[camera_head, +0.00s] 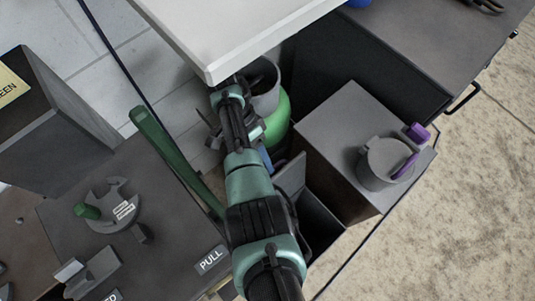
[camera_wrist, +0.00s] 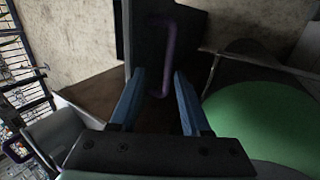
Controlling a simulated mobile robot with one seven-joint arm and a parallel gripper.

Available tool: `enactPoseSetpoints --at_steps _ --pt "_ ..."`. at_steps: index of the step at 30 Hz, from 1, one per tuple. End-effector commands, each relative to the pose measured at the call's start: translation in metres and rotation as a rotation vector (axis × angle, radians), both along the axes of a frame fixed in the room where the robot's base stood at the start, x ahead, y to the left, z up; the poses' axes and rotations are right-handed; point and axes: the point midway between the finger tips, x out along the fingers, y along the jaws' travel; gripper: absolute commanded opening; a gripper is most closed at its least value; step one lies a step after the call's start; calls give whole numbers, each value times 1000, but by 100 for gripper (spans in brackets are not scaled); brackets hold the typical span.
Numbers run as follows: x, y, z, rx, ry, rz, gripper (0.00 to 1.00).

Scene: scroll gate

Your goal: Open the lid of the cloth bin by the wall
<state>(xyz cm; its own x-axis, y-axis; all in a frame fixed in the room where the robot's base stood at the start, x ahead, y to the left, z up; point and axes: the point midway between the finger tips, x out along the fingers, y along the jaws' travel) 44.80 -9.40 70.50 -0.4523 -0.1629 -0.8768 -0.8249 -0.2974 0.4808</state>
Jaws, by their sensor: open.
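The dark cloth bin (camera_head: 318,222) stands low between my arm and a brown-sided cabinet, partly hidden by my arm. Its grey lid panel (camera_head: 291,176) appears tilted up, with a dark opening beside it. In the wrist view the dark panel (camera_wrist: 142,45) carries a purple bar handle (camera_wrist: 168,55). My gripper (camera_wrist: 159,76) is open, its two blue fingers apart, with the lower part of the handle in the gap between them as seen there. Contact cannot be told. In the head view my gripper (camera_head: 266,158) is mostly hidden by my arm.
The cabinet (camera_head: 345,118) bears a grey cylinder (camera_head: 383,163) with purple handles, right of the bin. A green rounded container (camera_head: 279,118) stands close behind my gripper. A white-topped surface (camera_head: 225,35) overhangs above. A dark counter (camera_head: 165,235) lies left; open floor (camera_head: 455,215) lies right.

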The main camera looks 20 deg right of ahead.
Motion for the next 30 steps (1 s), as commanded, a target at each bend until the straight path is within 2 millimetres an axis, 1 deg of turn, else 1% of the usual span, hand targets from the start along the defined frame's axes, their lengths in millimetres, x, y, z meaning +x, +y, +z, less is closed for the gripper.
enactPoseSetpoints --at_steps 1,3,9,15,22,23,27,29,30 --pt "7 2 12 0 -4 1 47" --pt "14 5 26 0 -3 2 47" --pt "28 10 54 0 0 0 47" --pt "33 12 65 0 2 0 47" --pt "33 12 66 0 2 0 47" --pt "33 12 66 0 2 0 45" --pt "33 15 64 19 -6 36 20" --pt "32 18 62 47 -18 93 9" --pt "31 22 61 72 -29 149 2"
